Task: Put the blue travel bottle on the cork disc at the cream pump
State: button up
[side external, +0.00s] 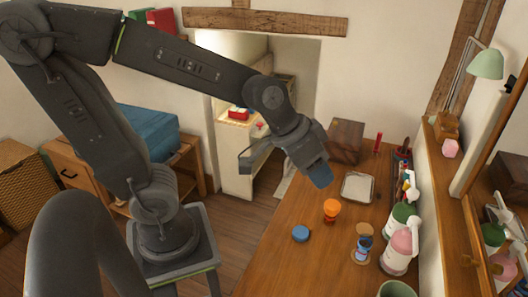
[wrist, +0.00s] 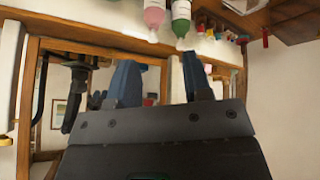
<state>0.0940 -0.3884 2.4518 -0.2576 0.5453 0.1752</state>
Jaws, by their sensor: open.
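My gripper (side external: 320,175) hangs over the wooden table, well above the small items; it is open and nothing shows between its blue fingers in the wrist view (wrist: 160,65). A small blue bottle (side external: 364,243) stands near the table's right side. A tan round disc (side external: 365,229) lies just behind it, and another tan round shape shows at its foot; I cannot tell whether the bottle rests on it. A pump bottle with a pink top and pale body (side external: 398,248) stands right of the blue bottle. I cannot tell which pump is the cream one.
A flat blue round item (side external: 300,233) and an orange cup-like item (side external: 331,211) are on the table. A square tray (side external: 357,187) and a brown box (side external: 346,142) lie farther back. Pump bottles, one with a green top (side external: 401,217), line the right wall.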

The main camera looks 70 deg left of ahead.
jog(key=s+a+r+n+y, duration=0.1)
jog(key=s+a+r+y, duration=0.1)
jog(key=s+a, duration=0.3)
jog(key=s, duration=0.3)
jog(key=shift+s+r, duration=0.2)
jog(key=shift+r, duration=0.1)
jog(key=shift+d, duration=0.1)
dwell(0.7)
